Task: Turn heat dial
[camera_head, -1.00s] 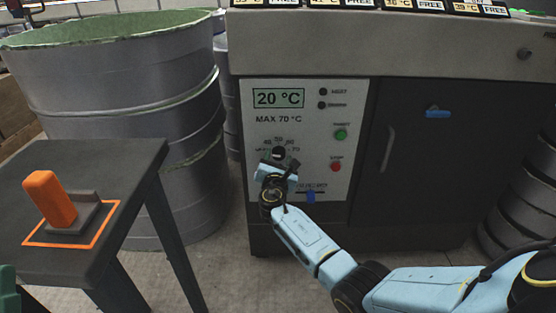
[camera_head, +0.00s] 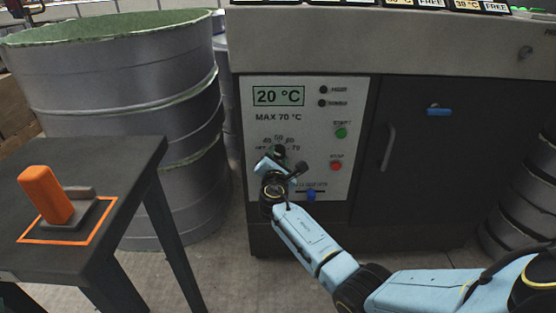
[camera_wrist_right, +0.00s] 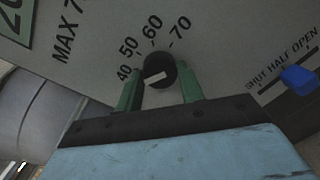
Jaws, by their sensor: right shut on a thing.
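The heat dial (camera_wrist_right: 158,72) is a round black knob with a white pointer line, ringed by the marks 40, 50, 60 and 70. In the head view the dial (camera_head: 279,151) sits on the white control panel (camera_head: 262,180), just above my right gripper (camera_head: 277,161). In the right wrist view the green fingers of my right gripper (camera_wrist_right: 160,92) stand on both sides of the dial, shut on it. The pointer lies aslant; I cannot tell which mark it meets. The display (camera_head: 279,96) reads 20 °C, with MAX 70 °C below it. My left gripper is not in view.
A green button (camera_head: 341,133) and a red button (camera_head: 336,165) are right of the dial. A blue slider (camera_head: 311,195), labelled SHUT HALF OPEN, is below. A dark table (camera_head: 110,165) with an orange-handled object (camera_head: 46,195) and a large grey drum (camera_head: 120,95) stand left.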

